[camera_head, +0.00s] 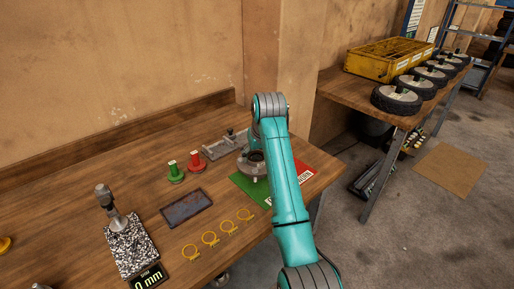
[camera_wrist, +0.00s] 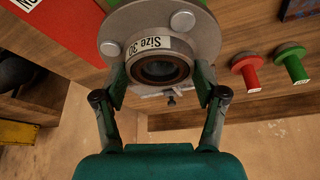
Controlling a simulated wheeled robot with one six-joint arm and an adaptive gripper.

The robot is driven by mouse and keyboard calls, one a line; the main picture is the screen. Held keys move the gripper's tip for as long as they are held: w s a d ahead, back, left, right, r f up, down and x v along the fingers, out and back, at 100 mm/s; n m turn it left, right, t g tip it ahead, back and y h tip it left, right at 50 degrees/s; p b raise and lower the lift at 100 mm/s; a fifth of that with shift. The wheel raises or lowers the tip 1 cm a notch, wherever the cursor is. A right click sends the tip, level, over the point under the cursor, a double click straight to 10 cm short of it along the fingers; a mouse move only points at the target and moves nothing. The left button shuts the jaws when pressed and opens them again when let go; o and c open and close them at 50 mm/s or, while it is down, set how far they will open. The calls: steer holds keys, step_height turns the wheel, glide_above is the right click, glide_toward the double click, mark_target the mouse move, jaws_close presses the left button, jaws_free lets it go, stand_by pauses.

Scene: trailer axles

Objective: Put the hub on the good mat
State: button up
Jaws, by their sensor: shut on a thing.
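The hub (camera_wrist: 207,30) is a grey round flange with a dark central bore and a "Size 30" label. My gripper (camera_wrist: 161,88) is shut on it, with a finger on each side. In the head view the hub (camera_head: 246,167) shows partly behind my arm, at the back part of the green mat (camera_head: 248,190). I cannot tell whether it touches the mat or hangs just above it. The red mat (camera_head: 297,164) lies right of the green one, partly hidden by my arm. My fingers are hidden in the head view.
Green (camera_head: 175,173) and red (camera_head: 196,162) stamps and a grey metal fixture (camera_head: 223,145) stand left of the hub. A dark flat plate (camera_head: 186,207), several yellow rings (camera_head: 210,238) and a gauge on a speckled base (camera_head: 130,247) lie nearer. Wheels (camera_head: 397,99) are on another table.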

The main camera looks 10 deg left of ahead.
steer(key=shift+f, duration=1.65)
steer(key=o, duration=1.8)
steer(key=shift+f, duration=0.25)
steer(key=v, duration=1.2)
steer(key=shift+d, duration=0.1)
